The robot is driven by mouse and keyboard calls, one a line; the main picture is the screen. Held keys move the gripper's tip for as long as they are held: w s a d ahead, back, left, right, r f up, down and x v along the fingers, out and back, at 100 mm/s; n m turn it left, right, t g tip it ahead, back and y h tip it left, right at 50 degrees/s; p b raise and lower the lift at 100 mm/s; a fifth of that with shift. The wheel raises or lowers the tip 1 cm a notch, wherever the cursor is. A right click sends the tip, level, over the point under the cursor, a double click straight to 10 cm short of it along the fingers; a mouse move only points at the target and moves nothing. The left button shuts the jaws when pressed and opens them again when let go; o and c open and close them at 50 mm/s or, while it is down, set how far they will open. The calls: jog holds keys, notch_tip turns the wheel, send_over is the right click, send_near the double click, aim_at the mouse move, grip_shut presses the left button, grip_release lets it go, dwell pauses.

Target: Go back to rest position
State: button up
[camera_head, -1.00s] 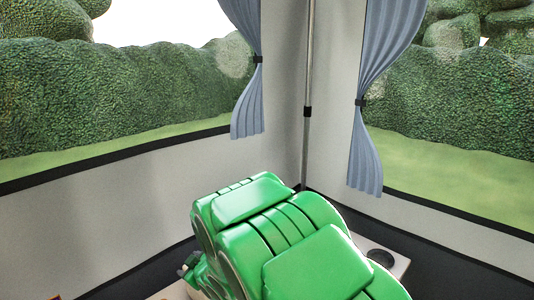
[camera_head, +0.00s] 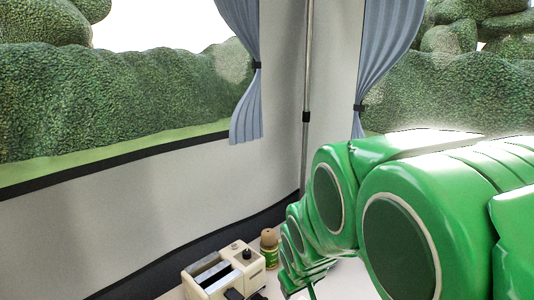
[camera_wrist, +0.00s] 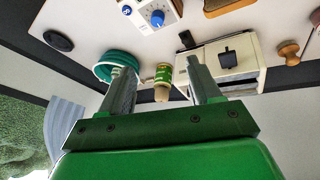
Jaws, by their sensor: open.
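My gripper (camera_wrist: 159,64) shows in the wrist view with its two grey fingers spread apart. It is open, and I see nothing held in it. A small green-labelled jar with a tan lid (camera_wrist: 162,76) appears between the fingers, standing on the counter beyond them. In the head view my green arm fills the right side and hides much of the counter. The gripper itself cannot be made out clearly there.
A cream toaster (camera_head: 222,270) stands on the counter beside the jar (camera_head: 269,250). The wrist view also shows a teal bowl (camera_wrist: 104,66), a white appliance with a blue knob (camera_wrist: 143,14) and a wooden knobbed item (camera_wrist: 289,52). Fabric walls and blue curtains (camera_head: 243,100) stand behind.

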jog(key=s+d+r+m+g, duration=0.1)
jog(key=s+d+r+g, duration=0.1)
jog(key=s, duration=0.7)
jog(key=s+d+r+m+g, duration=0.2)
jog(key=s+d, duration=0.1)
jog(key=s, duration=0.6)
jog(key=s+d+r+m+g, duration=0.2)
jog(key=s, duration=0.8)
jog(key=shift+d+g, duration=0.2)
jog(key=shift+g, duration=0.2)
